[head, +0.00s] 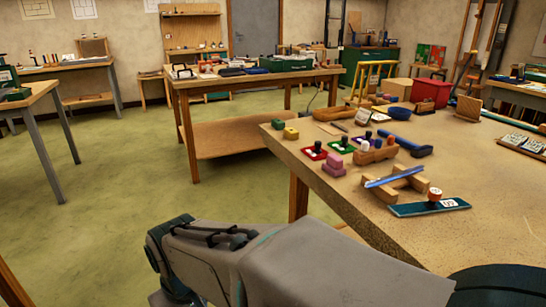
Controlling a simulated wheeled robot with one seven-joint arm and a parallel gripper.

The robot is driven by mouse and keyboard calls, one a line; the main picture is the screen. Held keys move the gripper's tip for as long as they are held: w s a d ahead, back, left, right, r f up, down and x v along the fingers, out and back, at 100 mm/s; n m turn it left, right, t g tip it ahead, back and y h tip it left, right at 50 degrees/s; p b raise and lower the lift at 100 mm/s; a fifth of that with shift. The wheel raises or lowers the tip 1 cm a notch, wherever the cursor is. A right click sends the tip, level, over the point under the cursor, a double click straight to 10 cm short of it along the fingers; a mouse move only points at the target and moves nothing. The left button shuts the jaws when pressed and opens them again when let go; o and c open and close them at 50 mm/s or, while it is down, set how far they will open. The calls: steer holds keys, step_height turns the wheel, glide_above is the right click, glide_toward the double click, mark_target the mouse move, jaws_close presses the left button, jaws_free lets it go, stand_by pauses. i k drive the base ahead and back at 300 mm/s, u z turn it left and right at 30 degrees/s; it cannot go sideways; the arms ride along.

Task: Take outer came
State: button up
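I cannot pick out the outer came for certain in this head view. A thin blue strip (393,177) rests tilted across a small wooden stand (408,184) near the edge of the table on the right. A flat teal board (420,209) with a white label lies in front of the stand, and a small orange-topped piece stands at it. My grey arm crosses the bottom of the view, apart from these things and nearer to me. My gripper's fingers do not show.
The worktable (480,225) on the right also bears coloured stamp-like pieces, a blue bowl (399,113), a red box (431,92) and a wooden rack (467,108). A second bench (240,140) stands behind. Green floor (130,180) is clear to the left.

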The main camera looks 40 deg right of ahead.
mark_target(388, 179)
steer(key=z, duration=0.05)
steer(key=i, duration=1.25)
steer(key=z, duration=2.9)
